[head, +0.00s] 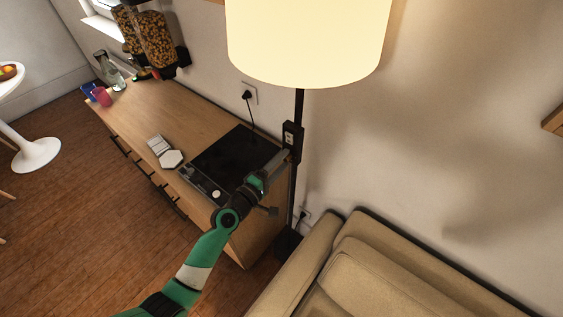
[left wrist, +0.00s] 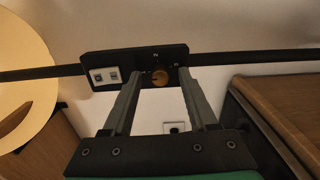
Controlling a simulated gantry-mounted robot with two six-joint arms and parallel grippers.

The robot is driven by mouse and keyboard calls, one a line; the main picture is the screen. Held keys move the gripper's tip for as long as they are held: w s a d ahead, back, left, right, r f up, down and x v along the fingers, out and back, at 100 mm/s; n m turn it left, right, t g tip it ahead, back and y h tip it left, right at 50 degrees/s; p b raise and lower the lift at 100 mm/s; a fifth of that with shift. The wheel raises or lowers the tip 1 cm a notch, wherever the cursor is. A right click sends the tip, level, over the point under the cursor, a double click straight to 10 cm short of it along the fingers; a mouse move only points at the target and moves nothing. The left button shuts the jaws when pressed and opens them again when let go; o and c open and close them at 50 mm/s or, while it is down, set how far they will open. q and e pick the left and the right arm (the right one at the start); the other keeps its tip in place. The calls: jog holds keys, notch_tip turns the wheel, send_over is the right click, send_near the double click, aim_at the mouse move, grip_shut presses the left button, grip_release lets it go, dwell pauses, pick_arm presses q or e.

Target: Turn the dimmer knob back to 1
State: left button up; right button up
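The floor lamp's black dimmer box (head: 292,135) is fixed on the dark pole, below the lit cream shade (head: 308,40). My left gripper (head: 283,157) reaches up to the box from below. Its two fingers are apart, one on each side of the knob, with visible gaps; contact is not evident. My right gripper is not in view.
A wooden counter (head: 135,110) with a black hob (head: 232,163) stands left of the pole, close to my left arm. A beige sofa (head: 365,270) is at the lower right.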

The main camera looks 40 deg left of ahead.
pick_arm(q)
jog(key=shift+s, duration=0.1)
jog(key=shift+s, duration=0.35)
jog(key=s+d, duration=0.1)
jog(key=s, duration=0.9)
jog(key=shift+s+d, duration=0.15)
jog(key=shift+s, duration=0.15)
